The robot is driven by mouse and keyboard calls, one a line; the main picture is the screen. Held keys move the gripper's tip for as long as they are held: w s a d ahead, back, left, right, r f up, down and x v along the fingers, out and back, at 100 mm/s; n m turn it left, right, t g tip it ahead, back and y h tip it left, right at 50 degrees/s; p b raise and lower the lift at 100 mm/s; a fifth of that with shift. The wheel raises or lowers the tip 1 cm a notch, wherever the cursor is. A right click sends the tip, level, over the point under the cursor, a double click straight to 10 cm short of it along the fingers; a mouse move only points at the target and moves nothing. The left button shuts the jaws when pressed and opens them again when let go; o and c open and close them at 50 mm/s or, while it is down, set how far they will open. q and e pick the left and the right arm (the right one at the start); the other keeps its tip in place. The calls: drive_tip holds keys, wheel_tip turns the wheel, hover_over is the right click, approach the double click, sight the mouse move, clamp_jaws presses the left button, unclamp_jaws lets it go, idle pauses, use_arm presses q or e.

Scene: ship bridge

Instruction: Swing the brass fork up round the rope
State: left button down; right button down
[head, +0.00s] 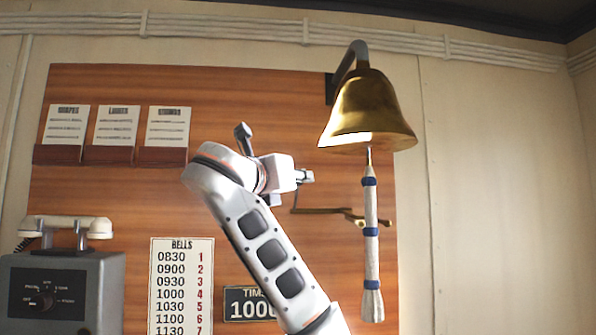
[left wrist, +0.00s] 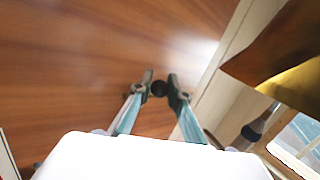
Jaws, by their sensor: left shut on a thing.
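The brass fork (head: 335,211) lies roughly level in front of the wooden board, its prongs at the white rope (head: 371,262) with blue bands. I cannot tell whether the prongs are around the rope or behind it. The rope hangs straight down from the brass bell (head: 370,108). My left gripper (head: 305,177) is above the fork's left end. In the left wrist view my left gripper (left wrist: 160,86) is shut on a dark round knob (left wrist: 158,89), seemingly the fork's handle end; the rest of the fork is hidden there. My right gripper is out of view.
The bell also fills the right of the left wrist view (left wrist: 285,60). The wooden board (head: 225,110) carries paper holders, a bells timetable (head: 181,290) and a time sign (head: 250,303). A telephone (head: 65,232) on a grey box is at left. Bare wall lies right of the rope.

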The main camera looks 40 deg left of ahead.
use_arm(q)
drive_tip(key=shift+w+a+r+b, duration=0.2)
drive_tip(key=shift+a+r+b, duration=0.05)
drive_tip(key=shift+r+b, duration=0.05)
drive_tip(key=shift+r, duration=0.1)
drive_tip(key=c, duration=2)
unclamp_jaws()
drive_tip(key=shift+o, duration=0.5)
drive_tip(key=shift+w+a, duration=0.15)
drive_tip(key=shift+s, duration=0.2)
drive_tip(key=v, duration=1.1)
drive_tip(key=shift+s+d, duration=0.25)
drive_tip(key=shift+s, duration=0.1)
